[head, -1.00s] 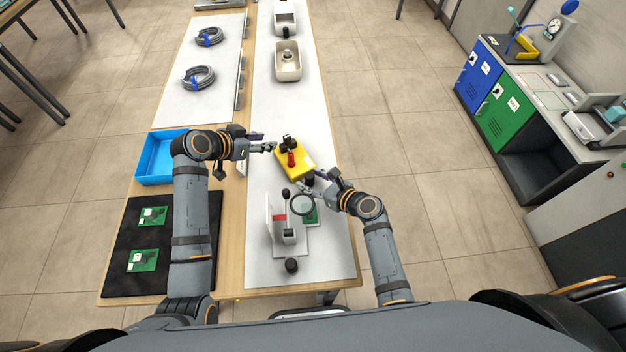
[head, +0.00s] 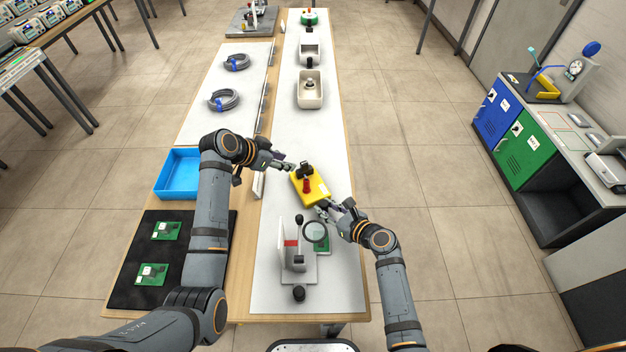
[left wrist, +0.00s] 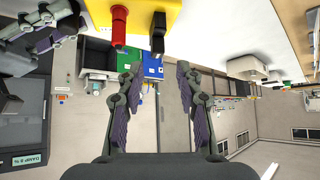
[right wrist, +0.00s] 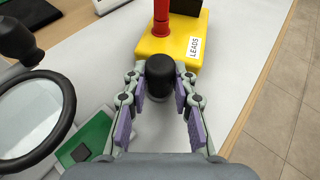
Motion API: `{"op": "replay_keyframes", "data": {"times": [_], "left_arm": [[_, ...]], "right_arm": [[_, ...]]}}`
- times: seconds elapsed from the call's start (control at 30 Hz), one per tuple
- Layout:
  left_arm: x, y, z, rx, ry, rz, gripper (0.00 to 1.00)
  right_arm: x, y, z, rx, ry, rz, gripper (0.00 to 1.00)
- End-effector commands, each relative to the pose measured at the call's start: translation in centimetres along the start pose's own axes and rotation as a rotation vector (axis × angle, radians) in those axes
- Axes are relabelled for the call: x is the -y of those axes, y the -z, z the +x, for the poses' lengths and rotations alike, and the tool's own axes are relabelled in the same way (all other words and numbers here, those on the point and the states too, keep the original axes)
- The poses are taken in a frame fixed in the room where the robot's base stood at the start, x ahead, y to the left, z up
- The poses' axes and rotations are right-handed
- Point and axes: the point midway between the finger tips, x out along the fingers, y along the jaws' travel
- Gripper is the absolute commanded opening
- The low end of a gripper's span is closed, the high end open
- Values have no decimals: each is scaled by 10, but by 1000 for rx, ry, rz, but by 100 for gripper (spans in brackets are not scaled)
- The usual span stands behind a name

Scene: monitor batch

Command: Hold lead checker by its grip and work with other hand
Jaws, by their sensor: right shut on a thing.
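The lead checker (head: 316,190) is a yellow box with a "LEADS" label (right wrist: 195,46), a red post (head: 306,185) and a black clip-like part (head: 305,169). It sits on the white bench top. Its black rounded grip (right wrist: 160,72) is between the fingers of my right gripper (right wrist: 160,105), which is shut on it. The right gripper (head: 326,208) is at the checker's near end. My left gripper (head: 288,166) is open and empty, just left of the checker's far end. In the left wrist view, the yellow box (left wrist: 150,14) is upside down at the top, beyond the spread fingers.
A stand with a round magnifier (head: 315,232) and a green board (head: 322,243) is close to my right gripper. A blue tray (head: 178,174) and a black mat (head: 190,255) with green boards lie left. Cable coils (head: 224,100) lie farther back.

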Motion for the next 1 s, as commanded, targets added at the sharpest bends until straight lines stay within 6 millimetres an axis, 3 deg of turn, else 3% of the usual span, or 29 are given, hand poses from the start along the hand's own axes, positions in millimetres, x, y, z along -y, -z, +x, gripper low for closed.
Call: {"op": "replay_keyframes", "data": {"times": [0.03, 0.2, 0.57, 1.0], "left_arm": [[5, 11, 2, 42, -28, 36, 36], [11, 26, 3, 183, -121, 139, 36], [10, 28, 7, 240, -161, 176, 36], [1, 12, 69, 240, -161, 175, 36]], "right_arm": [[0, -1, 0, 2, 1, 0, 0], [0, -1, 0, 2, 1, 0, 0], [0, -1, 0, 1, 0, 0, 0], [0, -1, 0, 1, 1, 0, 0]]}}
